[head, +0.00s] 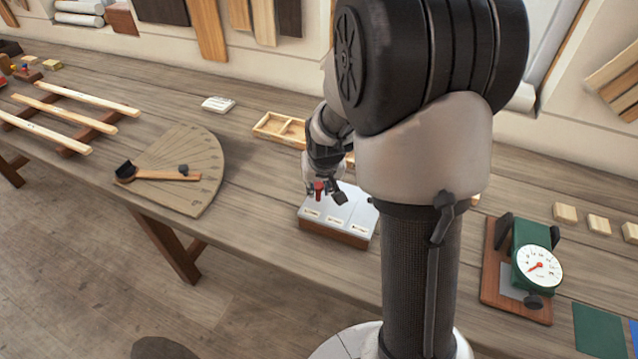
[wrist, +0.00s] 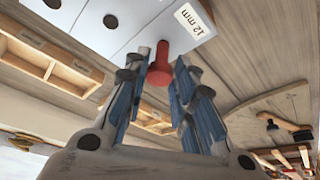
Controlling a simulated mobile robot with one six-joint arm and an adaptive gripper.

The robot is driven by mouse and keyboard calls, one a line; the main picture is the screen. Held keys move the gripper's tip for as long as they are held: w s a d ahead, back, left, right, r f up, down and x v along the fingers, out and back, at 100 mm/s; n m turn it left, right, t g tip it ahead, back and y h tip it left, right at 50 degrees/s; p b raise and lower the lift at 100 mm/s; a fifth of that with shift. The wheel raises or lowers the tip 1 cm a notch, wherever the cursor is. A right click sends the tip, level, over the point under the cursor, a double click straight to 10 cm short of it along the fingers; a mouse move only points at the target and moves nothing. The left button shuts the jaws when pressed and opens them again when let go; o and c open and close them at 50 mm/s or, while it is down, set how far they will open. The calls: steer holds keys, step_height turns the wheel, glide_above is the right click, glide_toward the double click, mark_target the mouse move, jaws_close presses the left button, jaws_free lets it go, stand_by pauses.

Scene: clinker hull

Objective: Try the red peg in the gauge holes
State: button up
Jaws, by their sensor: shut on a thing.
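The red peg (head: 319,189) is upright between the fingers of my gripper (head: 325,188), which is shut on it. In the wrist view the peg (wrist: 160,68) shows between the two blue-padded fingers (wrist: 164,88). The gauge block (head: 352,212) has a pale top, a wooden base and labels along its front edge. The peg is over its left end, by the "12 mm" label (wrist: 194,20). Two dark holes, a middle one (wrist: 110,21) and a farther one (wrist: 52,4), are uncovered. The peg's lower end is hard to see; I cannot tell whether it is in a hole or above it.
A divided wooden tray (head: 268,127) stands behind the gauge block, partly hidden by my arm. A fan-shaped board (head: 200,160) with a pointer lies to the left. A green dial gauge (head: 535,255) stands to the right.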

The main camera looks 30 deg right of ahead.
steer(key=shift+f, duration=0.2)
steer(key=shift+r, duration=0.1)
steer(key=shift+r+p, duration=1.1)
steer(key=shift+r, duration=0.55)
steer(key=shift+f, duration=0.1)
steer(key=shift+f+b, duration=0.9)
steer(key=shift+f, duration=0.05)
steer(key=shift+f, duration=0.2)
steer(key=shift+f+b, duration=0.25)
steer(key=shift+b, duration=0.15)
steer(key=shift+f, duration=0.25)
